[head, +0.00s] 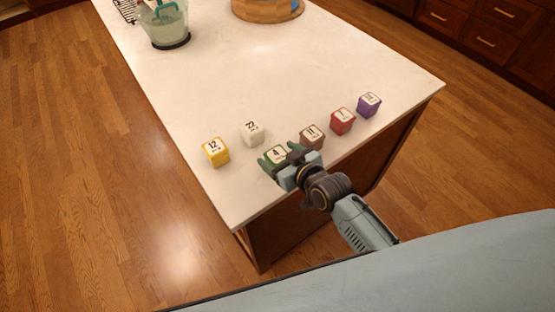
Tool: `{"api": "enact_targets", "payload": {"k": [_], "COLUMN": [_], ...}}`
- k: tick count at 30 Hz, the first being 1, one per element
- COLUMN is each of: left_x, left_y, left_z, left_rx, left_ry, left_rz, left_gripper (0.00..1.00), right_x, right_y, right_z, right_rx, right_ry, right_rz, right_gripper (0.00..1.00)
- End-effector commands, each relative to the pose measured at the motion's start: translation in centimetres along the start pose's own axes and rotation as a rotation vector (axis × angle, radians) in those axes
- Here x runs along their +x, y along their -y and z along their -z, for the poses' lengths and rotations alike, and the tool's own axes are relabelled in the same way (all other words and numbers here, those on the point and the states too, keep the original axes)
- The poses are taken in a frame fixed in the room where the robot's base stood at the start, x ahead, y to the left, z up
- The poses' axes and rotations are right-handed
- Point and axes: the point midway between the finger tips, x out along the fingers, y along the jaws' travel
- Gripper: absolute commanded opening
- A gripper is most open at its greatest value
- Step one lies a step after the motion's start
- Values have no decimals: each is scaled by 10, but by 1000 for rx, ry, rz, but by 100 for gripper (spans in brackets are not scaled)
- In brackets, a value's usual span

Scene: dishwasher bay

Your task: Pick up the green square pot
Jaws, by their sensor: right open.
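The green square pot (277,154) stands on the white counter near its front edge, with a white label reading 4 on top. My right gripper (278,158) is at the green pot, its open fingers beside the pot, and it partly hides the pot's near side. Whether the fingers touch the pot cannot be told. My left gripper does not show.
A yellow pot (216,152) and a white pot (252,132) stand left of the green one. A brown pot (312,137), a red pot (342,121) and a purple pot (369,105) stand to its right. A blender-like container (164,24) and a wooden bowl (266,10) are far back. The counter's middle is clear.

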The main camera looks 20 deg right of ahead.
Motion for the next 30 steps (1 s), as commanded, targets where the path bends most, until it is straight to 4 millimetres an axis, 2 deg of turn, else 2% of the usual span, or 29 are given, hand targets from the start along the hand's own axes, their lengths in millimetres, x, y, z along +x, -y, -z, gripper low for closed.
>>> {"api": "enact_targets", "payload": {"k": [3, 6, 15, 27, 30], "left_x": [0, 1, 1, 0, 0], "left_y": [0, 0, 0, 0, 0], "left_z": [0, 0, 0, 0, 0], "left_rx": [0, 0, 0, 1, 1], "left_ry": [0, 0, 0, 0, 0], "left_rz": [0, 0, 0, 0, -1], "left_gripper": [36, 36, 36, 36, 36], "right_x": [17, 25, 29, 28, 28], "right_y": [1, 1, 1, 1, 1], "right_z": [0, 0, -1, -1, 0], "right_rx": [1, 0, 0, 0, 0], "right_ry": [-1, -1, 0, 0, -2], "right_rz": [0, 0, 0, 0, -1], "right_gripper": [76, 76, 76, 24, 24]}}
